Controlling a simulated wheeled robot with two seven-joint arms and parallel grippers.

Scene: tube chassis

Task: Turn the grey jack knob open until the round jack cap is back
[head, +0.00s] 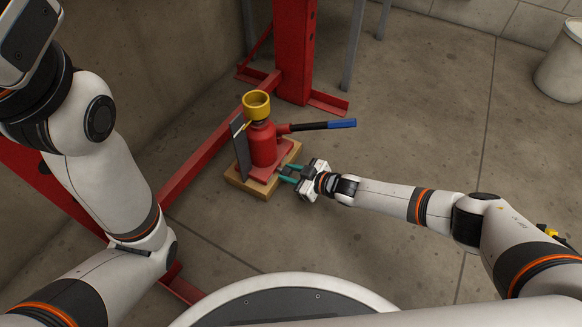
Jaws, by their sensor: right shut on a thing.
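The red jack (263,145) stands upright on a wooden board (238,183) on the floor. The round yellow jack cap (257,106) sits at its top, close above the red body. My right gripper (284,174) reaches in from the right, low at the jack's base. Its teal fingers are shut on the grey jack knob, which is too small and too covered by the fingers to make out. My left arm is at the left, with its gripper out of view.
A handle with a blue grip (341,123) sticks out right from the jack. A dark upright plate (241,150) stands at the jack's left. A red post (294,50) and red floor beams (215,148) are behind and left. A white bucket (560,68) is far right.

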